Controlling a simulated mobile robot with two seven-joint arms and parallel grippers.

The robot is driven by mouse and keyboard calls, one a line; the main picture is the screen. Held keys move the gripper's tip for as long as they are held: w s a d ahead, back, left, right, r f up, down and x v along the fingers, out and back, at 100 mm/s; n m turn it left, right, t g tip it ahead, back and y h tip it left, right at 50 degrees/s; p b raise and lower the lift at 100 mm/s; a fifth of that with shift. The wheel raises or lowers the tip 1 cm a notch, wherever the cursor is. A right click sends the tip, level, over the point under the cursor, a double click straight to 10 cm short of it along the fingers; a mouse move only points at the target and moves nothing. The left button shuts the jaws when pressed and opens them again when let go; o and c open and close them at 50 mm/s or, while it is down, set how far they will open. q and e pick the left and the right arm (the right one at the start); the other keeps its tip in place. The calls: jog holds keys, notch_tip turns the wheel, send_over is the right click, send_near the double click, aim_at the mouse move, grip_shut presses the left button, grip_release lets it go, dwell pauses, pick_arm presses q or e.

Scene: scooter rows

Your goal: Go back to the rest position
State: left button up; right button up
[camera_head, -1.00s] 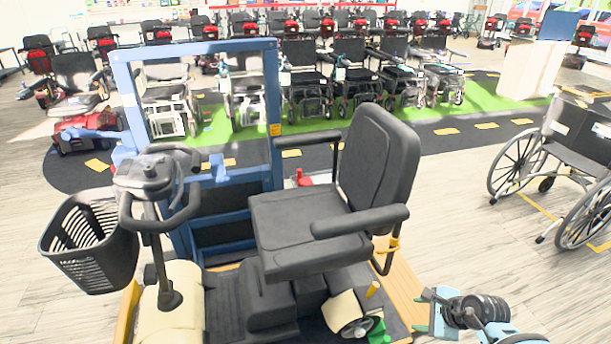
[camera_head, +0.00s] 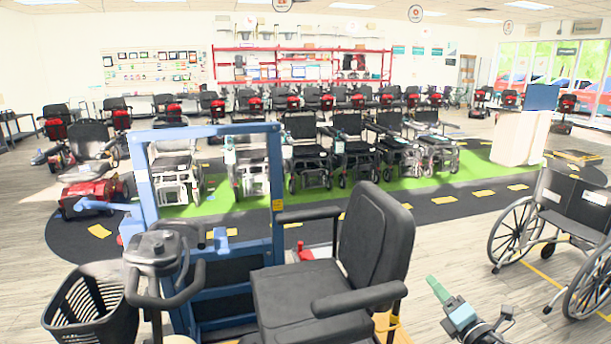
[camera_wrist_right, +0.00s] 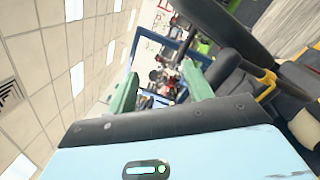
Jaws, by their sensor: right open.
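My right gripper (camera_head: 436,290) shows at the lower right of the head view, to the right of the scooter seat and apart from it. In the right wrist view its two green fingers (camera_wrist_right: 160,92) stand apart with nothing between them. My left gripper is not in view. The scooter with a black seat (camera_head: 372,240), black armrests and a black basket (camera_head: 92,310) stands close in front. Its lower part is cut off by the bottom edge of the head view.
A blue metal frame (camera_head: 206,130) stands behind the scooter. A wheelchair (camera_head: 570,230) is at the right. Rows of scooters and chairs (camera_head: 305,150) stand on and behind a green strip. A white box (camera_head: 520,138) is at the back right. Grey floor (camera_head: 450,235) lies open between seat and wheelchair.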

jog(key=d+f+m+g+h, duration=0.1)
jog(key=d+f+m+h, duration=0.25)
jog(key=m, duration=0.85)
jog(key=d+f+m+g+h, duration=0.15)
jog(key=d+m+h, duration=0.3)
jog(key=m, duration=0.65)
jog(key=s+a+f+m+g+y, duration=0.2)
jog(key=s+a+f, duration=0.4)
jog(key=s+f, duration=0.45)
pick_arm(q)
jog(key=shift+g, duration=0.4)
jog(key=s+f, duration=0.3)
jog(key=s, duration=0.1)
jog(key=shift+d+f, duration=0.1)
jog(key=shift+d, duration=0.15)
pick_arm(e)
jog(key=s+a+f+g, duration=0.1)
jog(key=s+a+f, duration=0.3)
jog(key=s, duration=0.7)
jog(key=s+a+f+m+g+y, duration=0.1)
jog(key=s+a+f+g, duration=0.1)
jog(key=s, duration=1)
jog(key=s+a+f+g+y, duration=0.1)
jog(key=s+a+f, duration=0.4)
jog(key=s, duration=0.6)
jog(key=shift+s+a+f+g, duration=0.35)
jog(key=shift+s+a+g, duration=0.1)
jog(key=shift+a, duration=0.5)
